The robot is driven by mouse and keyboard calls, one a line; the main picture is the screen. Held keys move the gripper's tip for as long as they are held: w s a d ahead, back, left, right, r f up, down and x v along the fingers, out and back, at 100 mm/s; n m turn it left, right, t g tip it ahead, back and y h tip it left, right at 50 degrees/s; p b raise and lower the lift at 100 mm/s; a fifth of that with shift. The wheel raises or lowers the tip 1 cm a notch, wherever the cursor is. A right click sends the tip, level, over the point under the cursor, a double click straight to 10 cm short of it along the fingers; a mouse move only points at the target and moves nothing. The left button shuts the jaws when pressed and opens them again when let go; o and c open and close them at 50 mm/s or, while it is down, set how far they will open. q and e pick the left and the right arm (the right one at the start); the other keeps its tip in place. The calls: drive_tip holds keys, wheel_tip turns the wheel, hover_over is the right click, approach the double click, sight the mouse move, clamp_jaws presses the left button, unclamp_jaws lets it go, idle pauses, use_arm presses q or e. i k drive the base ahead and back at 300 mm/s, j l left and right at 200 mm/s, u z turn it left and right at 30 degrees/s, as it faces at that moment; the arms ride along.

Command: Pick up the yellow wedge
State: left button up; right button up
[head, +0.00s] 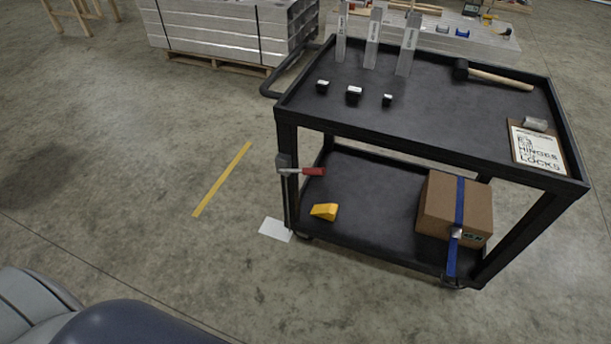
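The yellow wedge (324,211) lies on the lower shelf (357,215) of a black cart, near the shelf's front left corner. It is small, and nothing touches it. The cart's upper shelf is above and behind it in the head view. Neither of my grippers shows in this view.
A red-handled clamp (306,171) hangs at the cart's left front post. A strapped cardboard box (447,206) sits on the lower shelf's right. The upper shelf (440,115) holds a mallet (492,75), clipboard (537,148) and small black parts.

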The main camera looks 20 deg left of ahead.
sight(328, 211)
drive_tip(key=j+z, duration=0.15)
drive_tip(key=z, duration=0.25)
drive_tip(key=j+z, duration=0.15)
drive_tip(key=z, duration=0.25)
drive_tip(key=j+z, duration=0.15)
drive_tip(key=j, duration=0.35)
drive_tip(key=j+z, duration=0.2)
drive_tip(key=j, duration=0.3)
drive_tip(key=k+j+z, duration=0.15)
drive_tip(key=j, duration=0.35)
drive_tip(key=j+z, duration=0.2)
drive_tip(key=j, duration=0.35)
drive_tip(key=k+j+z, duration=0.15)
drive_tip(key=j, duration=0.3)
